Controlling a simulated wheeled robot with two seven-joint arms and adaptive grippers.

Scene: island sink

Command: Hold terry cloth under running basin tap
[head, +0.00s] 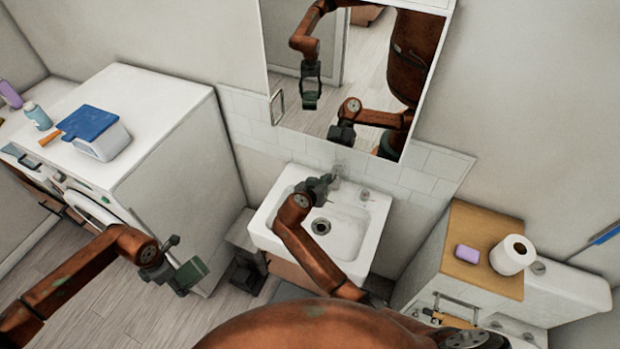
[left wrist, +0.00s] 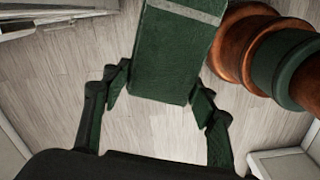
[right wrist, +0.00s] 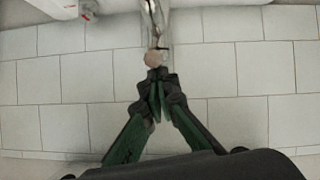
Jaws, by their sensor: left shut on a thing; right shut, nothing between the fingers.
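The green terry cloth (head: 191,274) is in my left gripper (head: 174,266), over the floor left of the basin (head: 372,228). In the left wrist view the cloth (left wrist: 172,60) is a flat, thick green block with a pale band, between the fingers of that gripper (left wrist: 160,95). My right gripper (head: 326,182) is by the tap (head: 340,170) at the back of the basin. In the right wrist view its empty fingers (right wrist: 158,82) are together, right at the tap's round end (right wrist: 154,59); I cannot tell if they touch. I see no water stream; my right arm hides part of the basin.
A wooden-topped cabinet (head: 480,220) with purple soap (head: 467,254) and a paper roll (head: 513,254) stands right. A mirror (head: 350,80) hangs above the basin.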

